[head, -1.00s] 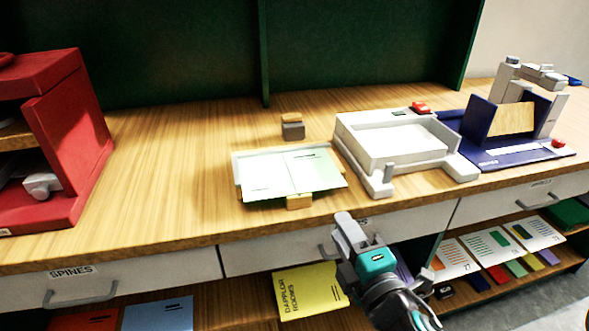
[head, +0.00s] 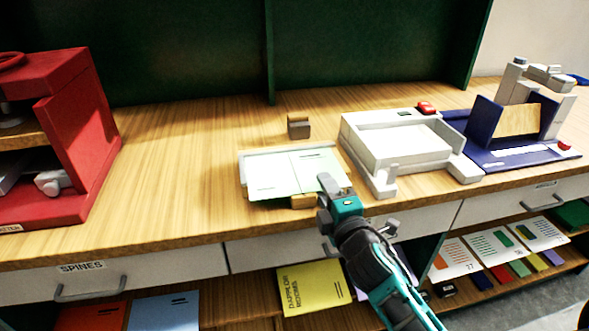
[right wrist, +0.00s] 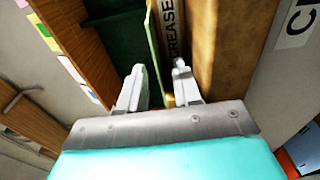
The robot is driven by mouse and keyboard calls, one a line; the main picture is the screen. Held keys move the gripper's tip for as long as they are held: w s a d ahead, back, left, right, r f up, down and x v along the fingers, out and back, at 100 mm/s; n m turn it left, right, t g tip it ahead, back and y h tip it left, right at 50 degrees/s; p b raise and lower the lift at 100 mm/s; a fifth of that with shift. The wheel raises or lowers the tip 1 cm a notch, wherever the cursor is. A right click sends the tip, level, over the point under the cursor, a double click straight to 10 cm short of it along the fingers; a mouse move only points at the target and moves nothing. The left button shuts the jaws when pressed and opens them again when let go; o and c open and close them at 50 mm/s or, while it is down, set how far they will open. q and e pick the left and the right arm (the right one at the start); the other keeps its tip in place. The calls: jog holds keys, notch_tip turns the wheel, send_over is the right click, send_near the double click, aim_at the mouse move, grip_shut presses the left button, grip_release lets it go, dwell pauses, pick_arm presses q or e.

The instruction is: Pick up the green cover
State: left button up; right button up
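The pale green cover (head: 285,176) lies open and flat on a low stand in the middle of the table. In the right wrist view the cover (right wrist: 152,35) shows edge-on as a thin green strip. My right gripper (head: 324,188) is at the cover's front right corner and hides part of it. In the right wrist view the right gripper (right wrist: 159,68) is open, its two fingers apart, with the cover's edge running into the gap between them. I cannot tell whether either finger touches it. My left gripper is not in view.
A small wooden-topped block (head: 299,127) stands behind the cover. A white tray-like station (head: 400,145) and a blue station (head: 485,150) stand to the right, a red press (head: 75,130) at left. Drawers (head: 140,267) and a shelf with a yellow folder (head: 312,288) are below.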

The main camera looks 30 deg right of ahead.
jog(key=shift+w+d, duration=0.1)
jog(key=shift+w, duration=0.55)
jog(key=shift+c, duration=0.3)
grip_shut()
